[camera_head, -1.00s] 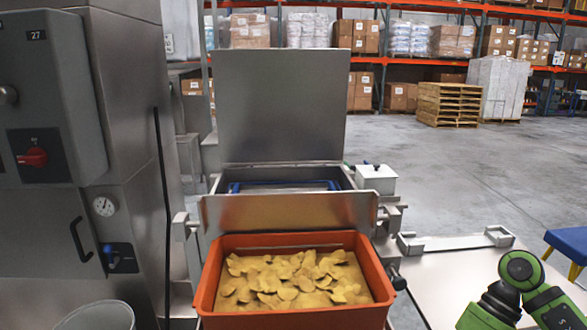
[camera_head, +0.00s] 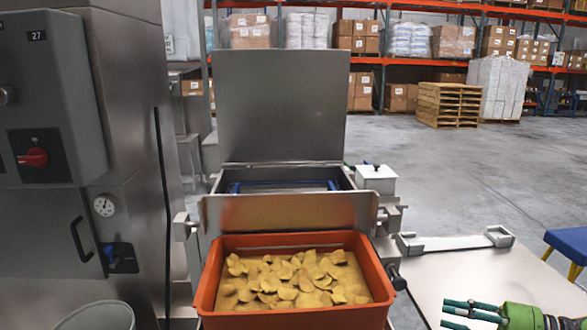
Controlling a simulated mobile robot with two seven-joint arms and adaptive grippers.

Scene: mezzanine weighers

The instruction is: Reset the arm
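My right gripper (camera_head: 446,314) is at the bottom right, with its green wrist behind it and its dark green-tipped fingers pointing left. The fingers lie apart with a gap between them, and nothing shows in them. It is over the pale steel table top (camera_head: 475,272), to the right of the orange crate and apart from it. The lower edge of the picture cuts off part of this arm. My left gripper is not in view.
An orange crate (camera_head: 212,283) of yellow chips stands in front of a steel machine with a raised lid (camera_head: 283,105). A grey cabinet (camera_head: 50,110) is on the left. A metal handle bar (camera_head: 455,243) edges the table, and a blue stool (camera_head: 570,243) stands at right.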

